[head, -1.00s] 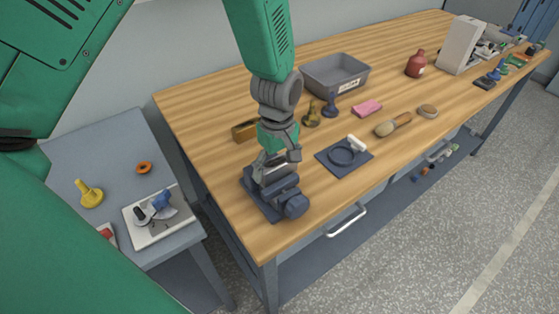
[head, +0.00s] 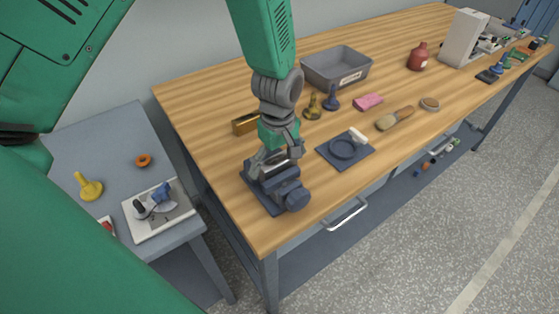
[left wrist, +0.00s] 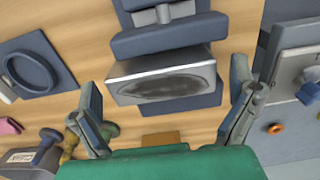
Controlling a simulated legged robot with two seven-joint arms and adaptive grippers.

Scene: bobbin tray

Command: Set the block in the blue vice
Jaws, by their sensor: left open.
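The blue vice (head: 289,192) stands on its dark base near the front left corner of the wooden table. It also shows at the top of the left wrist view (left wrist: 170,40). The block (left wrist: 165,78), silver-grey with a dark oval patch on its face, sits at the vice, against the blue jaw bar and above the blue base. Whether the vice clamps it I cannot tell. My left gripper (head: 276,161) is over the block, fingers open, one on each side and apart from it in the left wrist view (left wrist: 165,83). My right gripper is out of view.
A dark plate with a ring (head: 344,150) lies right of the vice. A brass-coloured block (head: 243,124), stamps (head: 331,99), a grey bin (head: 337,68), a pink block (head: 368,102) and a brush (head: 394,118) stand farther back. A side table (head: 110,150) is at left.

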